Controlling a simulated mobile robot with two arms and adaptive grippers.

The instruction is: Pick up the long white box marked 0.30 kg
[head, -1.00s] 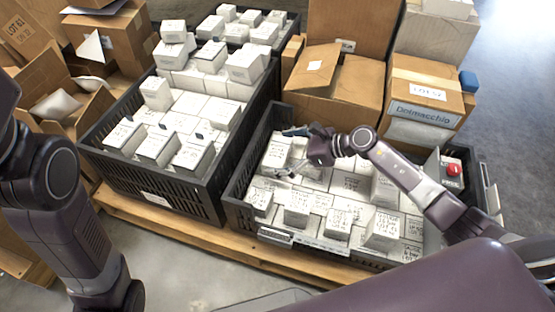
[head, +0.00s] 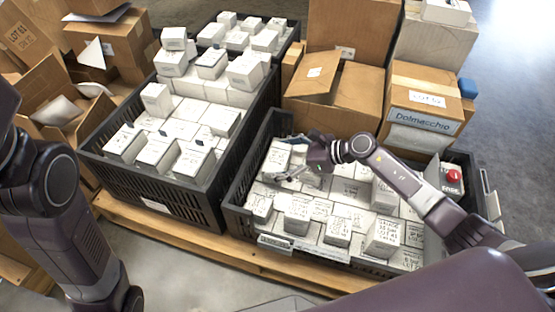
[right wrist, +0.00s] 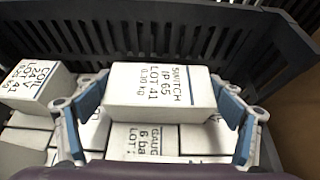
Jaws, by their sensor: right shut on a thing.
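My right gripper (right wrist: 160,98) is shut on a long white box (right wrist: 160,88) marked SWITCH IP 65, LOT 41, 0.30 kg. Its blue-padded fingers stand at the box's two ends in the right wrist view. In the head view my right gripper (head: 291,158) is at the left back of the right black crate (head: 236,196), with the white box (head: 274,161) between its fingers. I cannot tell whether the box is clear of the boxes below. My left arm shows at the left of the head view, but its gripper is out of the picture.
A white box marked COIL, LOT 41 (right wrist: 30,84) is left of the held one. Other white boxes fill the right crate, some standing taller. Another black crate (head: 205,200) of boxes stands to the left on the wooden pallet (head: 150,226). Cardboard boxes (head: 340,90) stand behind.

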